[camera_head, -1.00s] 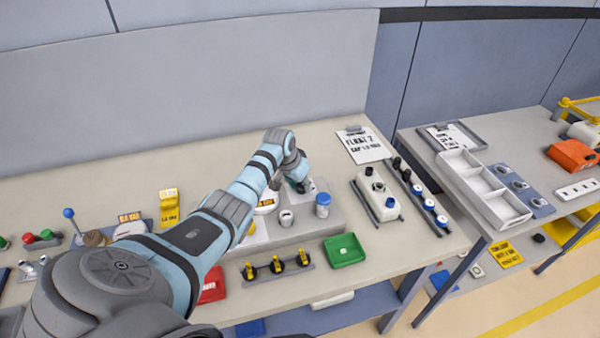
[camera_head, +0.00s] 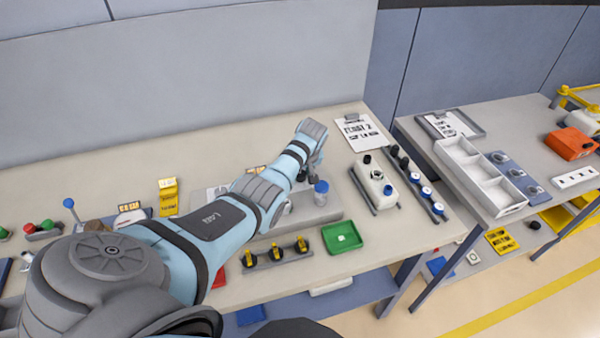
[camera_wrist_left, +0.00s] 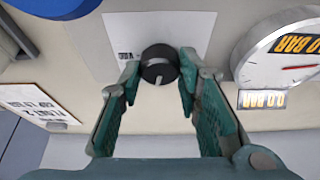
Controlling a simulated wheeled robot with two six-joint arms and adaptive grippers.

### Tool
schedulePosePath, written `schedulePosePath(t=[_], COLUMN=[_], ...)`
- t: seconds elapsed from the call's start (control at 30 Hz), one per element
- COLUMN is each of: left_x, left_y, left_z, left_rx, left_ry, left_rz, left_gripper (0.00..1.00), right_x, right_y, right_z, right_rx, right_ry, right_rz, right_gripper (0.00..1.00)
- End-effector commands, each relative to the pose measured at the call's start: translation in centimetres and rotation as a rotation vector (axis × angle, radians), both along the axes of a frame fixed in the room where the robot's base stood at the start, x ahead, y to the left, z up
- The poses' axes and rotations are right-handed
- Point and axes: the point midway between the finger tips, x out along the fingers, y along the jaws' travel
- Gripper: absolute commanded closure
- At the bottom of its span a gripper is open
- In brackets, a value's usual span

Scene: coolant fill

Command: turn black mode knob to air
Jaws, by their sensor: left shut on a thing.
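The black mode knob (camera_wrist_left: 159,64) sits on a pale plate (camera_wrist_left: 190,30) in the left wrist view. A light pointer mark on it faces the bottom of that picture. Small upside-down lettering, too small to read surely, is left of the knob. My left gripper (camera_wrist_left: 160,70) is shut on the knob, one green-padded finger at each side. In the head view my left gripper (camera_head: 306,176) is over the grey raised block (camera_head: 322,212), and my wrist hides the knob there. My right gripper is not in view.
A white gauge (camera_wrist_left: 285,62) reading 0.0 BAR stands close right of the fingers in the wrist view. A blue-capped jar (camera_head: 321,193) stands close by the gripper. A green tray (camera_head: 342,238) and a row of yellow-handled valves (camera_head: 276,254) lie in front.

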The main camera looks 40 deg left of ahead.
Motion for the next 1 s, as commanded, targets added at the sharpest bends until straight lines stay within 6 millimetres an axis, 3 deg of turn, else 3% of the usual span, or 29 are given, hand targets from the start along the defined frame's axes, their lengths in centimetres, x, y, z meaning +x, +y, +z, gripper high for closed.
schedulePosePath(t=[0.4,0.93,0.97,1.0], left_x=[0.2,0.3,0.3,0.3], left_y=[0.0,0.0,0.0,0.0], left_z=[-0.1,0.1,0.1,0.1], left_rx=[0.001,0.000,0.000,0.000], left_ry=[-0.006,-0.006,-0.006,-0.006], left_rz=[0.197,0.223,0.222,0.222], left_gripper=[0.97,0.97,0.66,0.60], right_x=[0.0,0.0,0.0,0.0], right_y=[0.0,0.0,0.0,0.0], right_z=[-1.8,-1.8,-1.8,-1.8], right_rx=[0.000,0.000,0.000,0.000], right_ry=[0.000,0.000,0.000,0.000], right_rz=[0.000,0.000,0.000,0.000], right_gripper=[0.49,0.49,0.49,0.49])
